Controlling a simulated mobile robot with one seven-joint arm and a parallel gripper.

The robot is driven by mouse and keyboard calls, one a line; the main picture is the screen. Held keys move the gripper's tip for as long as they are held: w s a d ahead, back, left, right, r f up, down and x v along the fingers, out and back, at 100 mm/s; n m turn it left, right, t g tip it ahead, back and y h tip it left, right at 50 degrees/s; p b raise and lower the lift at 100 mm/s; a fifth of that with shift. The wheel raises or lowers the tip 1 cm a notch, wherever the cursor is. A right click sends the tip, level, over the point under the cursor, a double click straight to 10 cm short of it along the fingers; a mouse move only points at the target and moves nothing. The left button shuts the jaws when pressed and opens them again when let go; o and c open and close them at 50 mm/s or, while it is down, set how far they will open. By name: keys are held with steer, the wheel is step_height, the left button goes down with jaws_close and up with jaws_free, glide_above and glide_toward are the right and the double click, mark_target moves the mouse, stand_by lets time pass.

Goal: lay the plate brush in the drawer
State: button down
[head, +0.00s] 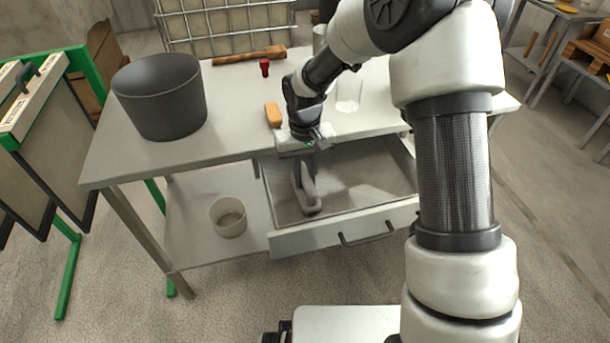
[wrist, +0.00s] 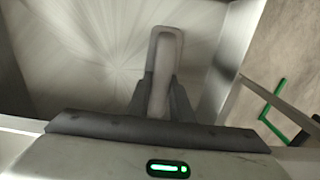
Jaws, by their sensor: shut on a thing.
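The plate brush (head: 308,193) is a long grey piece with a rounded, paler end and a reddish tint at its low end. My gripper (head: 304,158) points down and is shut on it. The brush hangs steeply within the open drawer (head: 372,172), near its left side. In the wrist view, the brush (wrist: 163,65) sticks out between the two dark fingers of my gripper (wrist: 163,98), over the drawer's grey floor (wrist: 80,55). I cannot tell whether its low end touches that floor. The fingers hide its upper part.
The table (head: 225,130) above the drawer bears a dark grey pot (head: 160,100), an orange block (head: 273,114), a small red item (head: 265,67), a wooden-handled tool (head: 250,56) and a clear vessel (head: 349,95). The drawer's right part is clear.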

steer(key=c, duration=1.6)
jaws_free()
